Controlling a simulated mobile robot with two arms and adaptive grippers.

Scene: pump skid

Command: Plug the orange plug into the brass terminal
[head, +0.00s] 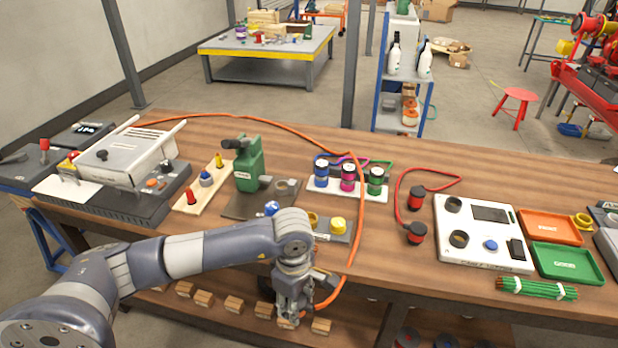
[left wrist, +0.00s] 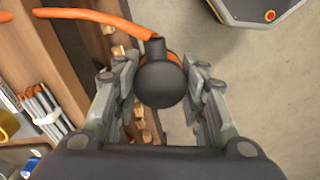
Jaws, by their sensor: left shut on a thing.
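My left gripper (head: 290,308) hangs in front of the table's front edge, over the lower shelf. In the left wrist view, the gripper (left wrist: 160,80) is shut on the orange plug (left wrist: 162,84), whose round black end faces the camera, with a little orange showing at its edge. The orange cable (left wrist: 95,15) leaves the plug at the top. In the head view the plug is mostly hidden by the fingers. A brass-coloured ring (head: 314,218), perhaps the brass terminal, is on a grey block behind the gripper, beside a yellow cap (head: 338,225). My right gripper is not in view.
The orange cable (head: 352,255) runs across the table from the back left. A green pump-like unit (head: 249,165) and a white rack of coloured jars (head: 347,190) stand behind. A white panel (head: 483,232) lies to the right. Wooden blocks (head: 233,304) line the lower shelf.

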